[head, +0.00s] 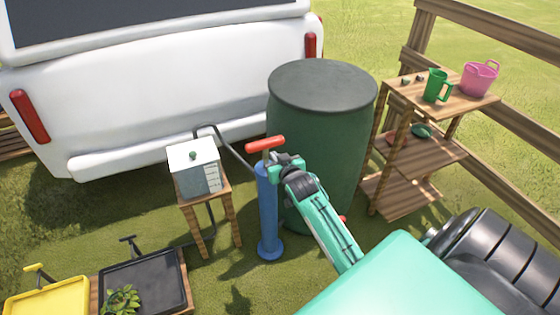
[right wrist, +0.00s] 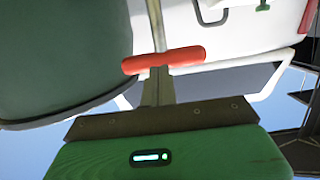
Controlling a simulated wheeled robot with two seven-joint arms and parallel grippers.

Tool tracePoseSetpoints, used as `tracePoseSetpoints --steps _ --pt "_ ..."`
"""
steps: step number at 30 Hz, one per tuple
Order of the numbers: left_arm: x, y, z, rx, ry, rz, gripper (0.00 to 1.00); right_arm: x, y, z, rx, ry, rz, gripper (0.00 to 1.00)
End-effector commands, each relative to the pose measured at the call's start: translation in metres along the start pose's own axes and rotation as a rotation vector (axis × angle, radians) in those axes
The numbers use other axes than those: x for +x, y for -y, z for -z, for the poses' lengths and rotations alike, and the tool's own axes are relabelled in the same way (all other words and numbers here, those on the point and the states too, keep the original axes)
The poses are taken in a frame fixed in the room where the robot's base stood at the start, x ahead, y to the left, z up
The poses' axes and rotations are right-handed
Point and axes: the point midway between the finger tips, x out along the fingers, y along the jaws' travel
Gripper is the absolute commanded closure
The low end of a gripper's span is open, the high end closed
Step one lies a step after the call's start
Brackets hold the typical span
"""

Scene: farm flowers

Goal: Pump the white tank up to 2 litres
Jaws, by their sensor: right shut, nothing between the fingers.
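The white tank (head: 195,168) stands on a small wooden stand left of the pump. Its front has a clear panel with scale marks, which are too small to read. The blue pump (head: 267,210) stands upright on the grass with its red handle (head: 265,144) a little above the barrel. My right gripper (head: 279,162) is at the top of the pump, just below and right of the handle. In the right wrist view the red handle (right wrist: 163,60) lies across the tips of the closed fingers; whether they touch it I cannot tell. My left gripper is out of view.
A dark hose (head: 232,150) runs between tank and pump. A large green barrel (head: 325,150) stands close behind the pump. A wooden shelf (head: 398,200) with a green jug (head: 437,86) and pink bucket (head: 479,79) is at right. Yellow (head: 45,300) and black trays (head: 145,282) lie front left.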

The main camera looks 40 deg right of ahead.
Motion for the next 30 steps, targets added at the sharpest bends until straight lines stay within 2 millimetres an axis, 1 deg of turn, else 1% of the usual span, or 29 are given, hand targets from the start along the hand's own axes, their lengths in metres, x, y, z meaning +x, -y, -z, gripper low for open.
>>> tracePoseSetpoints --steps 1,3,6,9,30 --pt "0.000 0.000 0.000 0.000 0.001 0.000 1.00 -0.009 0.000 0.000 0.000 0.000 0.001 1.00" --pt "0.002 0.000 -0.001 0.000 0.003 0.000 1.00 -0.019 0.000 0.000 0.000 0.000 0.000 1.00" --pt "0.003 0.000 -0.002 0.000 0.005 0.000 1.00 -0.029 0.000 0.000 0.001 0.000 0.000 1.00" --pt "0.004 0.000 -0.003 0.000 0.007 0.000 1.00 -0.034 0.000 0.001 0.001 -0.001 0.000 1.00" --pt "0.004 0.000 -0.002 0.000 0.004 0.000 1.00 -0.036 0.000 0.001 0.000 -0.002 0.000 1.00"
